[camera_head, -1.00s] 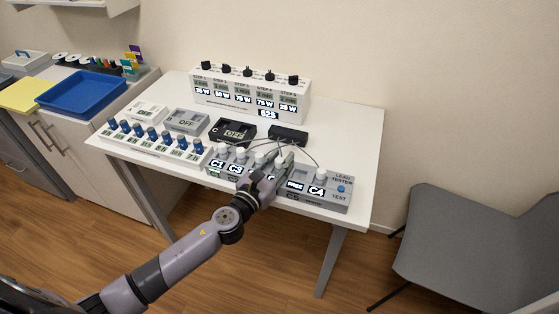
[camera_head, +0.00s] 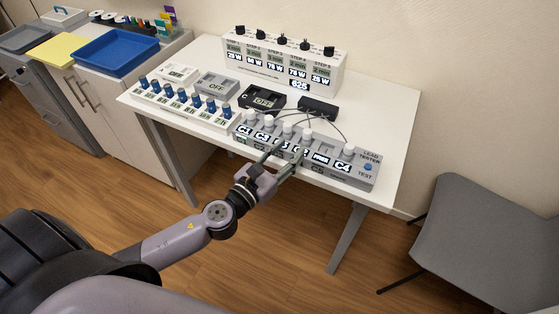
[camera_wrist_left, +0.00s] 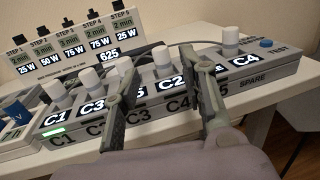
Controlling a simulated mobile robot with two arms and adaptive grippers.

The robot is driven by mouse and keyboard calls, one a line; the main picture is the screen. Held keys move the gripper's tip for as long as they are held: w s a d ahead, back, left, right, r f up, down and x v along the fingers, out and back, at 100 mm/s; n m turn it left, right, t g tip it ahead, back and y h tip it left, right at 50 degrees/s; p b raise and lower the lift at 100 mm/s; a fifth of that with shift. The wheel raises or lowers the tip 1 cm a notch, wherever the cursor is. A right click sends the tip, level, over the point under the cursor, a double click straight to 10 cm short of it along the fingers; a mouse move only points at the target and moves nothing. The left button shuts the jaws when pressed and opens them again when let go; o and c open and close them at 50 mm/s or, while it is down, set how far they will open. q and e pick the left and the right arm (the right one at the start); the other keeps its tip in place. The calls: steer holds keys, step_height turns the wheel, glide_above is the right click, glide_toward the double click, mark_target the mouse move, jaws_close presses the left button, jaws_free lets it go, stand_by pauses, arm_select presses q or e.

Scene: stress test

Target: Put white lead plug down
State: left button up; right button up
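The grey lead tester (camera_head: 375,180) lies along the table's front edge. White lead plugs stand upright in its slots; one plug (camera_head: 306,137) stands just beyond my left gripper (camera_head: 290,152), above a partly hidden label. In the left wrist view a white plug (camera_wrist_left: 161,60) stands beside the C2 label, between the fingers in the picture. My left gripper (camera_wrist_left: 162,78) is open, fingers apart, with nothing held. The slot marked FREE (camera_head: 322,159) holds no plug. Another plug (camera_head: 349,150) stands at C4. My right gripper is not in view.
Thin cables run from the plugs to a black box (camera_head: 318,106). A white panel with black knobs (camera_head: 285,65) stands behind. A row of blue knobs (camera_head: 182,98) lies left of the tester. A grey chair (camera_head: 480,240) stands at the right. The table's right end is clear.

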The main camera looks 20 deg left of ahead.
arm_select(q)
steer(key=shift+b+v, duration=0.3)
steer(key=shift+v, duration=1.2)
